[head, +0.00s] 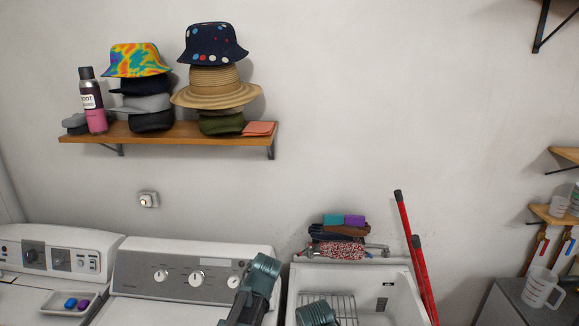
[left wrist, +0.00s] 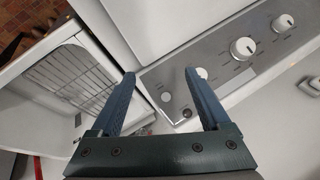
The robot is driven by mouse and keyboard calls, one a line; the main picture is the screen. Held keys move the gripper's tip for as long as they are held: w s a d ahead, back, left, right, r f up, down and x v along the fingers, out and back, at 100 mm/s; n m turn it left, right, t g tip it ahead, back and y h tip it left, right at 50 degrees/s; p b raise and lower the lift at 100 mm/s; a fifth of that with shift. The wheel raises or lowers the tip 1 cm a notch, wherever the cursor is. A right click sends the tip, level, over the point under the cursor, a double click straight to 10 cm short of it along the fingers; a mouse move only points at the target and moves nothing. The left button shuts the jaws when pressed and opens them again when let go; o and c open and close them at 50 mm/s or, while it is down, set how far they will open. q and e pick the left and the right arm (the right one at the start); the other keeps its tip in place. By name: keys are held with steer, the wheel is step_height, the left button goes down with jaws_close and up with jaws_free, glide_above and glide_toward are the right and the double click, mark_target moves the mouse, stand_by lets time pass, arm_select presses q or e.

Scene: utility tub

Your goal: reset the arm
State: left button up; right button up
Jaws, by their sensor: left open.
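My left gripper (left wrist: 159,76) shows in the left wrist view with its two dark teal fingers spread apart and nothing between them. Its fingertips point toward the washer's control panel (left wrist: 235,60). In the head view a teal part of my arm (head: 262,272) rises at the bottom, in front of the washer panel's right end. A second teal part of mine (head: 316,314) shows low over the utility tub; I cannot tell which arm it belongs to. My right gripper's fingers do not show in either view.
The utility tub (head: 395,292) holds a wire rack (head: 345,306). Folded cloths (head: 340,230) lie on its back ledge, and red poles (head: 410,235) lean beside it. A wooden shelf (head: 190,138) bears hats and a spray can (head: 92,102). A washer (head: 140,281) stands left.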

arm_select(q)
steer(key=s+d+f+g+h+b, duration=0.1)
steer(key=s+f, duration=0.4)
steer(key=s, duration=0.6)
steer(key=s+d+f+g+h+b, duration=0.1)
steer(key=s+d+f+g+b, duration=0.2)
steer(key=s, duration=0.8)
steer(key=d+f+b, duration=0.2)
steer(key=d, duration=0.1)
steer(key=shift+s+d+g, duration=0.2)
steer(key=shift+d+g, duration=0.05)
steer(key=shift+g, duration=0.05)
